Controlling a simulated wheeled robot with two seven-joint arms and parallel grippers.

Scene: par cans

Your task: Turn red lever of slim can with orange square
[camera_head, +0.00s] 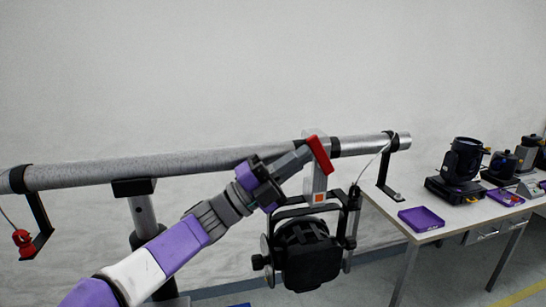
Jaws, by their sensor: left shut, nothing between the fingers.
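A black can (312,262) hangs in its yoke below a grey horizontal pipe (110,172). Its clamp (307,184) carries a small orange square (320,198). A red lever (320,156) sits at the top of the clamp, tilted, its lower end toward the right. My left gripper (304,154) is shut and empty. Its tips are at the left side of the red lever; I cannot tell whether they touch it. My left arm comes up from the lower left and hides a little of the pipe. My right gripper is not in view.
A table (428,235) at the right bears a purple tray (421,219), a black moving-head lamp (461,165) and other gear. A stand (144,213) supports the pipe. Black brackets hang from both pipe ends, the left one (38,218) with a red part.

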